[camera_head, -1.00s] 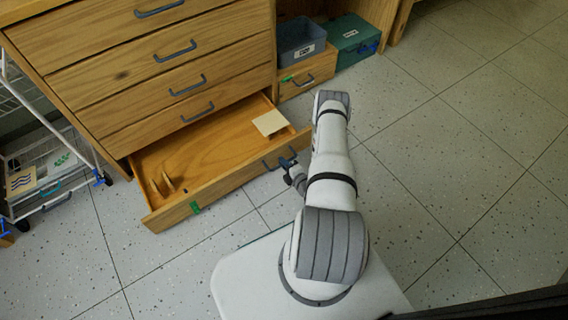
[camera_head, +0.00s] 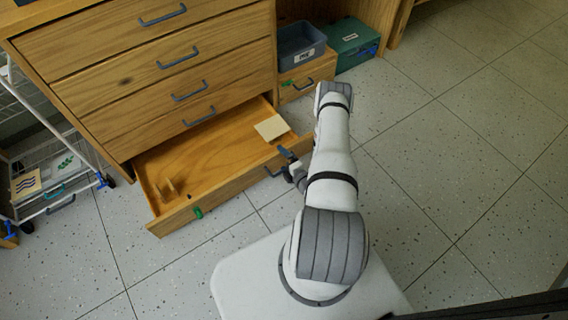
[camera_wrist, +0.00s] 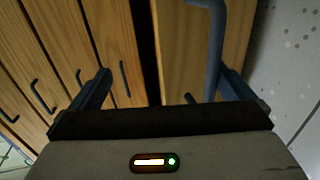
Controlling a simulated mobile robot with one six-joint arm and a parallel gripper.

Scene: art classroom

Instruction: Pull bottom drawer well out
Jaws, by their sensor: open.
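The bottom drawer (camera_head: 205,165) of the wooden cabinet stands partly out in the head view. A pale flat square (camera_head: 271,127) and small wooden pieces (camera_head: 167,188) are inside. Its front has a green mark (camera_head: 198,213) and a blue-grey handle (camera_head: 273,173) to the right. My gripper (camera_head: 288,158) is at the right part of the drawer front, beside the handle, partly hidden by my arm. In the wrist view my open gripper (camera_wrist: 165,88) has the handle (camera_wrist: 214,50) in front of it, between the fingers and nearer the right one. Contact cannot be told.
The cabinet's upper drawers (camera_head: 185,75) are shut. A wire cart (camera_head: 60,175) stands at left. A small wooden drawer unit (camera_head: 308,80) with a grey bin (camera_head: 301,48) and a teal box (camera_head: 352,42) are at the back. The speckled floor (camera_head: 430,150) is clear at right.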

